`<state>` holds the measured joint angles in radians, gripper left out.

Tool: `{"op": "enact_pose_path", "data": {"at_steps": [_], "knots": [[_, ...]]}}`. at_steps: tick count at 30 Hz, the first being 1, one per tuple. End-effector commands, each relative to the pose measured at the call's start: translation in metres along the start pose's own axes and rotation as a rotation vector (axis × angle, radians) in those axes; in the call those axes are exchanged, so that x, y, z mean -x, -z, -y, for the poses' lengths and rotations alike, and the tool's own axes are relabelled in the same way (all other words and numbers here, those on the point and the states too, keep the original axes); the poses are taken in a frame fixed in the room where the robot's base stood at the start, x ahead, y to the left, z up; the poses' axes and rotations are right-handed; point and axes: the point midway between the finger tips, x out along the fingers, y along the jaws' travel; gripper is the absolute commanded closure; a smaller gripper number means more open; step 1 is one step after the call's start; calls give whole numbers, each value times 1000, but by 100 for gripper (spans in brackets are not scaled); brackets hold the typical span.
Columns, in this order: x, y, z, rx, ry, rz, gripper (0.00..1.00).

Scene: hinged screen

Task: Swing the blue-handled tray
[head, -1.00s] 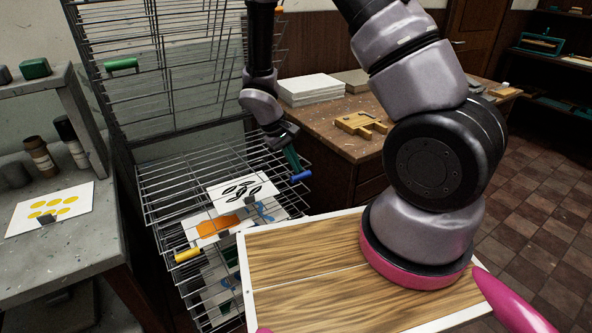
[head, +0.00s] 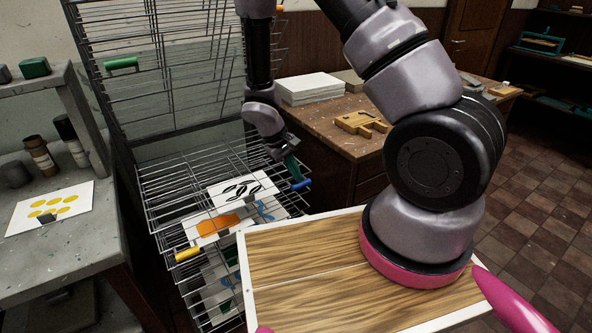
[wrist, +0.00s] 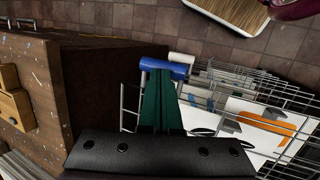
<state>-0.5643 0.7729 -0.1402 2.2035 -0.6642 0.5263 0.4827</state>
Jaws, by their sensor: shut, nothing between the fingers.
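The blue handle (head: 300,185) is at the right front corner of a wire tray (head: 160,178) in the rack. The tray lies low and close above other trays, so I cannot tell exactly which wires are its own. My gripper (head: 293,168) is shut and empty, with dark green fingers pointing down at the handle. In the wrist view, the fingertips (wrist: 163,78) meet the blue handle (wrist: 168,69) and overlap its near side. They look to be touching it, but a small gap cannot be ruled out.
A raised wire tray with a green handle (head: 121,63) stands at the back. A yellow handle (head: 188,254) is on a lower tray. Prints with black leaves (head: 242,188) and an orange shape (head: 216,226) lie in the rack. A wooden bench (head: 330,120) stands right, a grey table (head: 60,250) left.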

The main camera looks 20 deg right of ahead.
Motion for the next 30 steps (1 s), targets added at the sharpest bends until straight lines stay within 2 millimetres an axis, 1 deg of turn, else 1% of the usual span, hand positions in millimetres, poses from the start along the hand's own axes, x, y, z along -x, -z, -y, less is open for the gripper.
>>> {"op": "enact_pose_path", "data": {"at_steps": [1, 5, 18, 21, 24, 30], "knots": [[-4, 0, 1, 1, -1, 2, 100], [1, 1, 1, 0, 0, -2, 100], [65, 1, 1, 0, 1, -3, 100], [74, 1, 1, 0, 0, -2, 100], [78, 1, 1, 0, 0, -1, 100], [78, 0, 1, 1, 0, 0, 100]]}}
